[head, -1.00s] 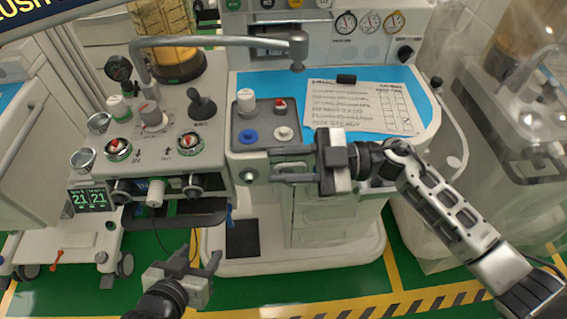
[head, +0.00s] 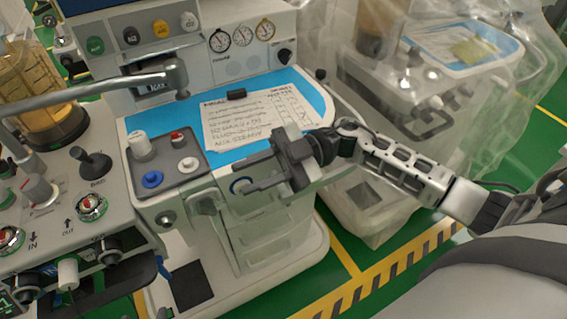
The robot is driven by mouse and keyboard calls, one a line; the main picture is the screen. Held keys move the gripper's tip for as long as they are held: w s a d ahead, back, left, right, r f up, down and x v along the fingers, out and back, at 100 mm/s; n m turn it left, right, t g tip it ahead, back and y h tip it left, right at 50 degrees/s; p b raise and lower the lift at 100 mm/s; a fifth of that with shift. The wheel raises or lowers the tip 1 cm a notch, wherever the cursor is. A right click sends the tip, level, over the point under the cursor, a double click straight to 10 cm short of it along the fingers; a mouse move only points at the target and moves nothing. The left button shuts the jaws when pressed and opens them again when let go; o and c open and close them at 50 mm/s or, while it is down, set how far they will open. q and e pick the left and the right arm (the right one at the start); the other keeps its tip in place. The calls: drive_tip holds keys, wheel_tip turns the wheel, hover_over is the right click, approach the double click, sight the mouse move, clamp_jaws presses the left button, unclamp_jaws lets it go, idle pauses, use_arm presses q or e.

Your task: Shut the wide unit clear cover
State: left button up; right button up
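A cart at the right is draped in a clear plastic cover (head: 345,85). I cannot tell whether this is the wide unit's cover; no separate hinged clear lid is plain. The middle unit (head: 225,165) has a blue top, a paper list, dials and drawers. My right gripper (head: 250,176) reaches in from the right, its fingers pointing left in front of the middle unit's front edge. The fingers look apart, with nothing seen between them. They overlap the upper front in the picture; contact cannot be told. My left gripper is not in view.
A control panel with knobs (head: 90,205) and a joystick juts out at the left. A grey pipe (head: 110,85) arches above it. A paper list (head: 255,120) lies on the blue top. Green floor with a striped yellow-black line (head: 390,270) is clear at the lower right.

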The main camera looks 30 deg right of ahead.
sight(201, 193)
use_arm(q)
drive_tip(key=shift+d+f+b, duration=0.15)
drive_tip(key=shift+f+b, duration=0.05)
drive_tip(key=shift+b, duration=0.2)
use_arm(e)
drive_tip(key=d, duration=0.6)
